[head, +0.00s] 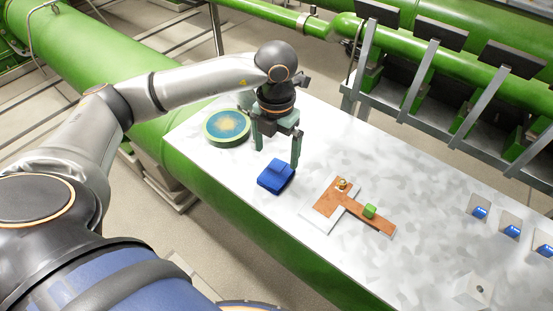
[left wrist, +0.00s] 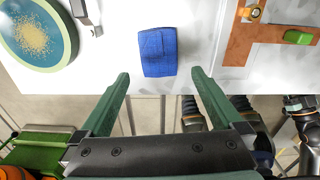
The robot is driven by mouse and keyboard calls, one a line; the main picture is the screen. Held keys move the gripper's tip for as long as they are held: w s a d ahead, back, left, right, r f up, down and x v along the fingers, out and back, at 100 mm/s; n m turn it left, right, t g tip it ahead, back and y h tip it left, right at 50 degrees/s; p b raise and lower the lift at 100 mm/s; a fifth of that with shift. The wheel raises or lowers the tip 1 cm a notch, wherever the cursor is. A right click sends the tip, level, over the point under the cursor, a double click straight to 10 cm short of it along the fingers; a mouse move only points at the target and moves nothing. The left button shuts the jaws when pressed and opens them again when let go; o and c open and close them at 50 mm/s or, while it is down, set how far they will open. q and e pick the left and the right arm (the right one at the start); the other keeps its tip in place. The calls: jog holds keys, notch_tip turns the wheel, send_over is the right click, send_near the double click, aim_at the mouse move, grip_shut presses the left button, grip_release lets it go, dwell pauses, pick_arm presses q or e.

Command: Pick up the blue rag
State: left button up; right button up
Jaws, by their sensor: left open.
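The blue rag (head: 276,176) lies folded on the grey-white table (head: 265,225), near its front edge. In the left wrist view the rag (left wrist: 158,52) sits beyond the fingertips, roughly centred between them. My left gripper (head: 276,152) is open, above and just behind the rag in the head view. Its two green fingers (left wrist: 160,75) are spread wide with nothing between them, and they appear apart from the rag. My right gripper is not in view.
A round green-rimmed dish (head: 227,127) stands left of the rag. A brown T-shaped board (head: 335,203) with a green block (head: 370,211) lies to the right. Several small blue-marked blocks stand far right. Green pipes and a grey frame (head: 408,95) run behind the table.

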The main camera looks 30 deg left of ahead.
aim_at(276, 172)
pick_arm(q)
notch_tip(276, 172, down, 8)
jog(key=b, duration=0.4)
jog(key=shift+w+a+r, duration=0.1)
jog(key=shift+w+r, duration=0.05)
jog(key=shift+r, duration=0.2)
jog(key=shift+c, duration=0.4)
jog(key=c, duration=1)
jog(key=shift+r, duration=0.1)
